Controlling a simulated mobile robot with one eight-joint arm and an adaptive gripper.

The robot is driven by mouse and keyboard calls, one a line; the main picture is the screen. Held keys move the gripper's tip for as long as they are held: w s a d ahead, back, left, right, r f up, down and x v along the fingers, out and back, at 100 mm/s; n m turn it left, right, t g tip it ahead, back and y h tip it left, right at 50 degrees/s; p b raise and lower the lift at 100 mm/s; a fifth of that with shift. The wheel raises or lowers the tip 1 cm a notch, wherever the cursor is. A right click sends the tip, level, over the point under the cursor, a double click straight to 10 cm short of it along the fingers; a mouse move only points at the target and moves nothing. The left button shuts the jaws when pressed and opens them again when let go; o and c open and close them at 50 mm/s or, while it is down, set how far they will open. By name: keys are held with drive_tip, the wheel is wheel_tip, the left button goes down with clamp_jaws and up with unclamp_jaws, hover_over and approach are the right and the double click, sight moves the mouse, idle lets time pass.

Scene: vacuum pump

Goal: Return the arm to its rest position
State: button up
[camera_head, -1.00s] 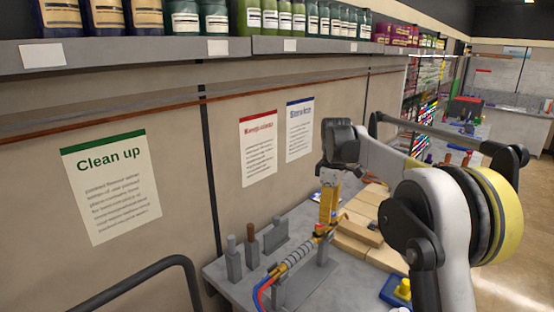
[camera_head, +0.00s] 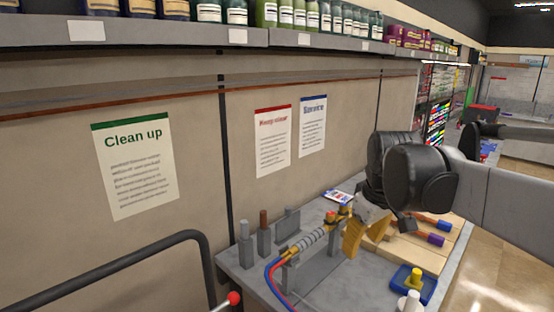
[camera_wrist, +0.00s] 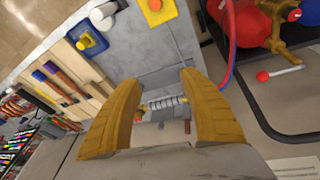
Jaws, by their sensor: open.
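My gripper (camera_head: 352,240) has yellow fingers and hangs over the grey bench (camera_head: 250,282), with my dark wrist above it. In the wrist view, my gripper (camera_wrist: 163,78) shows its two fingers spread wide with nothing held between them. A ribbed hose fitting (camera_head: 308,243) on a grey stand lies just left of the gripper. It also shows in the gap between the fingers in the wrist view (camera_wrist: 163,104), apparently beyond them. Much of my arm is out of the head view.
Grey upright holders (camera_head: 246,246) stand at the bench's left. A blue tray (camera_head: 428,291) with a yellow part stands at the right, near wooden blocks and screwdrivers (camera_head: 428,239). A red machine (camera_wrist: 258,22) shows in the wrist view. A dark rail (camera_head: 110,265) is front left.

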drive_tip(key=s+f+m+t+b, duration=0.3)
drive_tip(key=s+f+m+b, duration=0.2)
drive_tip(key=s+f, duration=0.9)
drive_tip(key=s+m, duration=0.1)
drive_tip(key=s, duration=0.3)
drive_tip(key=shift+s+f+t+b, duration=0.3)
drive_tip(key=shift+s+f, duration=0.05)
drive_tip(key=shift+f, duration=0.05)
